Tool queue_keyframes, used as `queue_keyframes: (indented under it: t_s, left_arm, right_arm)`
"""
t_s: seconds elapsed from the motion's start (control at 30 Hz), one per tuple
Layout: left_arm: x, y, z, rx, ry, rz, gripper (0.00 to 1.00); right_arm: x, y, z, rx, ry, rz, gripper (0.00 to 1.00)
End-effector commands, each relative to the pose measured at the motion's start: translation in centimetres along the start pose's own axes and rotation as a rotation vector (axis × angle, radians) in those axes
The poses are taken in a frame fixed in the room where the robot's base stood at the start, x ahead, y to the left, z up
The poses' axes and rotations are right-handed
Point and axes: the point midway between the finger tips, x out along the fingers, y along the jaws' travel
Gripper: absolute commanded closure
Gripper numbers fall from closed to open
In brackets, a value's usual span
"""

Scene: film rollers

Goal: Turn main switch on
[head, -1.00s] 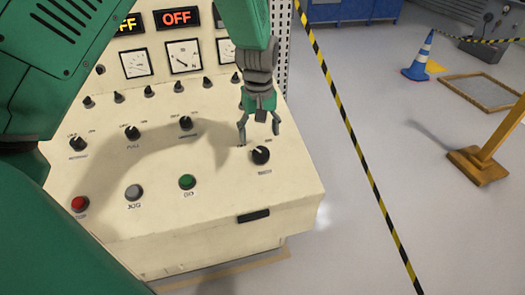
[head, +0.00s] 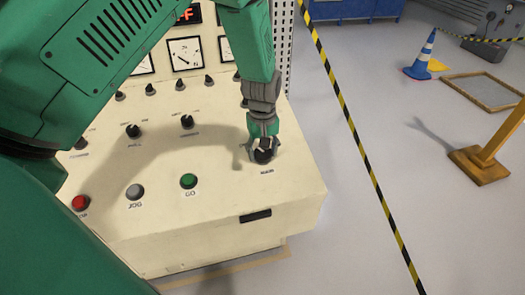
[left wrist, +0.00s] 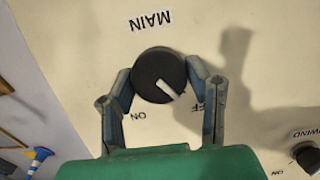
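The main switch is a round black knob with a white pointer line, on the sloped cream panel. It shows in the left wrist view (left wrist: 158,74), under the upside-down label MAIN. Its pointer lies toward the OFF mark, away from the ON mark. In the head view the knob (head: 264,156) is partly hidden by my left gripper (head: 263,150). In the left wrist view the two fingers of my left gripper (left wrist: 160,82) sit on opposite sides of the knob and appear to touch it. My right gripper is not in view.
The cream control panel (head: 225,215) also carries a red button (head: 80,202), a grey JOG button (head: 135,191), a green GO button (head: 188,181) and several other knobs. A yellow-black striped line (head: 350,130), a blue cone (head: 421,62) and a yellow post (head: 490,150) are to the right.

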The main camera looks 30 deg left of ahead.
Motion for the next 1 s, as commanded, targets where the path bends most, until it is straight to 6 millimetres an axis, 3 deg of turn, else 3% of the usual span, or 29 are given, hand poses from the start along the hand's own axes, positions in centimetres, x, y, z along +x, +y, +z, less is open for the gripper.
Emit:
queue_keyframes:
  t_s: [0.47,1.0]
  left_arm:
    - [-0.1,-0.2,0.0,0.095,0.001,-0.029,0.85]
    - [-0.1,-0.1,0.1,0.558,-0.002,-0.139,0.85]
  right_arm:
    - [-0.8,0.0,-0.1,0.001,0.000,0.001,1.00]
    - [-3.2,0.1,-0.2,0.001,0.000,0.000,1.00]
